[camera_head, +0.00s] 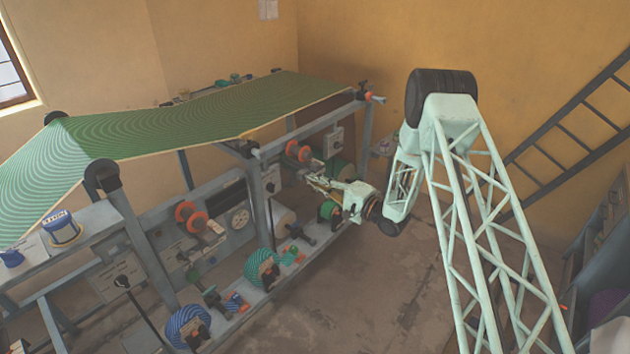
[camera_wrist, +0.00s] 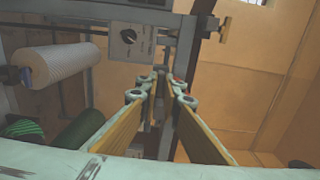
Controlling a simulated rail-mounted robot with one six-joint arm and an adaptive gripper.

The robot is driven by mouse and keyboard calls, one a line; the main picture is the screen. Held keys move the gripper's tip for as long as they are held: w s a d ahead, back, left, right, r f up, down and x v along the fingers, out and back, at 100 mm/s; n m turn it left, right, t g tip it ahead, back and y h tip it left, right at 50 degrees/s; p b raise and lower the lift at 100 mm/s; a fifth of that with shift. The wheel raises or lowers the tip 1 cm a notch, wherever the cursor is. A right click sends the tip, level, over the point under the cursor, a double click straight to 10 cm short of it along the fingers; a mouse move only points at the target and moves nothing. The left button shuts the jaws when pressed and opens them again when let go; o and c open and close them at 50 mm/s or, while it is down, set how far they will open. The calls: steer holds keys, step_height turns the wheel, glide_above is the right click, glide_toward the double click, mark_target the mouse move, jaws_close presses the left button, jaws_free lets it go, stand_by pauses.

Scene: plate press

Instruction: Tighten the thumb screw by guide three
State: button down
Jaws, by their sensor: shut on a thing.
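My gripper (camera_head: 314,180) reaches left into the right end of the machine frame. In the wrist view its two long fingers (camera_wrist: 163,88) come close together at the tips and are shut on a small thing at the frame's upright. The fingers hide most of it; only a small reddish bit shows by the tips, at the place of a thumb screw. I cannot make out its shape or how far in it sits. No guide number is readable in either view.
A control box with a dial (camera_wrist: 131,41) is left of the fingertips. A white roll (camera_wrist: 57,64) and a dark green roll (camera_wrist: 84,128) lie further left. Orange-red spools (camera_head: 190,216) and a green striped roll (camera_head: 262,269) are on the machine. Open floor lies in front.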

stand_by(0.4)
steer(key=c, duration=2.8)
jaws_free()
steer(key=shift+v, duration=6)
